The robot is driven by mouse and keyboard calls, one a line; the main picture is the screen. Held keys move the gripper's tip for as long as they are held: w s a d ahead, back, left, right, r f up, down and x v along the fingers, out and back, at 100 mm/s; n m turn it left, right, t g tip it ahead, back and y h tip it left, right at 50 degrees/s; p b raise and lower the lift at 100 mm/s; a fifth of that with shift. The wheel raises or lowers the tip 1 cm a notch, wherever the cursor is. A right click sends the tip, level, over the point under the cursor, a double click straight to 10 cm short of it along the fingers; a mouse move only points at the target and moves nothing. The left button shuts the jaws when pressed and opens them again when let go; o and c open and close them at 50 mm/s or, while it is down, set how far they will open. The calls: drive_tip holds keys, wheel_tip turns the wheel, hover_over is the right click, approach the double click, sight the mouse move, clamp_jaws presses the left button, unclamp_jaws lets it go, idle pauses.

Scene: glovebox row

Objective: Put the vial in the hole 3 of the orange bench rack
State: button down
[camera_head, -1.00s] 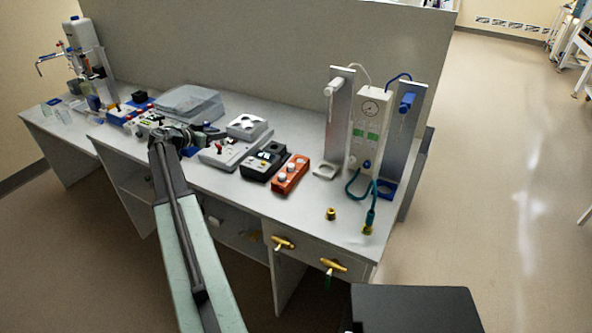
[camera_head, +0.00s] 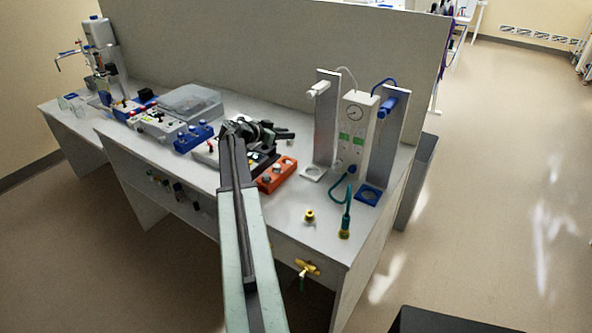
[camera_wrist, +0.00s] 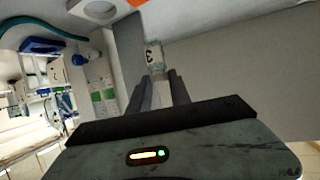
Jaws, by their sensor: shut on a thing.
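The vial (camera_wrist: 154,56) is a small clear one with a pale label marked "3". In the wrist view my gripper (camera_wrist: 157,78) is shut on it, and it stands out beyond the fingertips. In the head view my gripper (camera_head: 284,134) is above the bench, just behind the orange bench rack (camera_head: 268,186), and I cannot make out the vial there. My arm covers the rack's left part. Pale round spots show on the rack's top, but its hole numbers are too small to read. A bit of orange shows at the top edge of the wrist view.
A blue rack (camera_head: 193,138) stands farther left. Two upright metal stands and a white gauge unit (camera_head: 353,128) stand on the right. A brass fitting (camera_head: 309,215) lies near the front edge.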

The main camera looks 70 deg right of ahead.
sight(283, 159)
drive_tip(key=shift+n+t+h, duration=0.4)
drive_tip(key=shift+n+t, duration=0.2)
drive_tip(key=f+b, duration=0.3)
drive_tip(key=a+f+b, duration=0.1)
drive_tip(key=f+b, duration=0.7)
drive_tip(key=shift+w+a, duration=0.25)
drive_tip(key=shift+w, duration=0.15)
drive_tip(key=c, duration=1.2)
unclamp_jaws()
drive_tip(key=shift+r, duration=0.15)
drive_tip(key=shift+a+r+p, duration=0.1)
drive_tip(key=shift+r+p, duration=0.25)
drive_tip(key=shift+p, duration=0.2)
drive_tip(key=p+v, duration=0.4)
drive_tip(key=v, duration=0.7)
drive_tip(key=shift+w+a, duration=0.25)
drive_tip(key=shift+a, duration=0.05)
